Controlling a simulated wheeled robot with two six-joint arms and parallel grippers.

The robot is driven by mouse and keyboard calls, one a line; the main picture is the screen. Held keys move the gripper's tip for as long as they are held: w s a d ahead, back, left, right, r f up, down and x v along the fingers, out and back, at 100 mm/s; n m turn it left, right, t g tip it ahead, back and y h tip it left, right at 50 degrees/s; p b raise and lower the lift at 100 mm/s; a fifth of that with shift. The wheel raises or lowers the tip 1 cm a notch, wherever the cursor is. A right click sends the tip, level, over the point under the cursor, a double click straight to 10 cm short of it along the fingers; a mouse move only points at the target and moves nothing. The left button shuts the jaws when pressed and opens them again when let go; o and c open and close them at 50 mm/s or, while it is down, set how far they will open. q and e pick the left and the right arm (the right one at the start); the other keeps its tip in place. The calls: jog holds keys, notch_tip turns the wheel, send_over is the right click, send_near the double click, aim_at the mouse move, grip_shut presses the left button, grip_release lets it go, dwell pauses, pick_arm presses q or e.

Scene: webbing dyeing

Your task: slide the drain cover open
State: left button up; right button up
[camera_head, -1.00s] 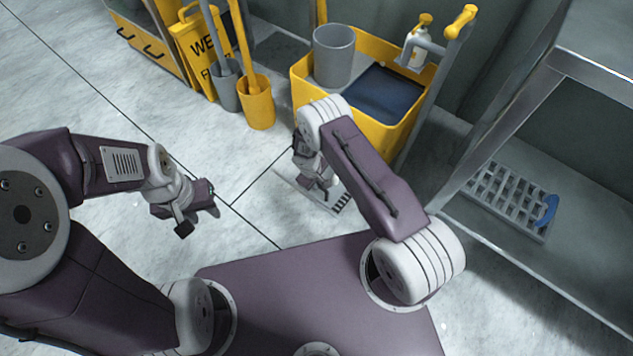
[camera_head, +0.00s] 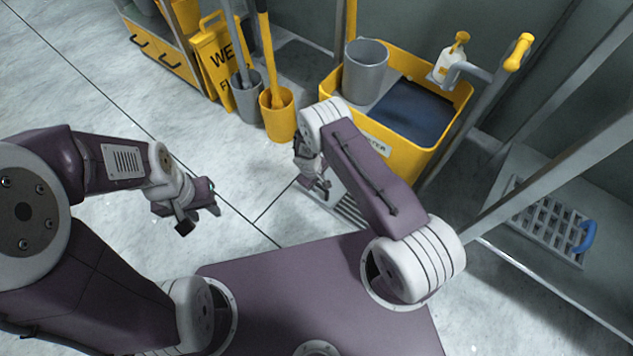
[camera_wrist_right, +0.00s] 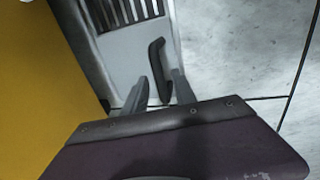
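The drain (camera_head: 349,209) lies in the floor, partly hidden behind my right arm in the head view. In the right wrist view its grey cover plate (camera_wrist_right: 125,58) carries an upright black handle (camera_wrist_right: 157,66), with dark slots beyond it. My right gripper (camera_wrist_right: 160,78) is open, one finger on each side of the handle in that view; I cannot tell whether they touch it. It also shows small above the drain in the head view (camera_head: 322,186). My left gripper (camera_head: 200,216) is open and empty over bare floor.
A yellow mop bucket (camera_head: 408,152) with a grey pail (camera_head: 364,72) stands just behind the drain. A shelf at right holds a grate (camera_head: 545,225) with a blue handle. Yellow and grey buckets and a wet-floor sign (camera_head: 222,65) stand at the back left. Floor at left is clear.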

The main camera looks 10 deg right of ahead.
notch_tip(320, 180, up, 9)
jog(key=s+a+p, duration=0.1)
jog(key=p, duration=0.5)
jog(key=shift+a, duration=0.15)
jog(key=shift+s, duration=0.1)
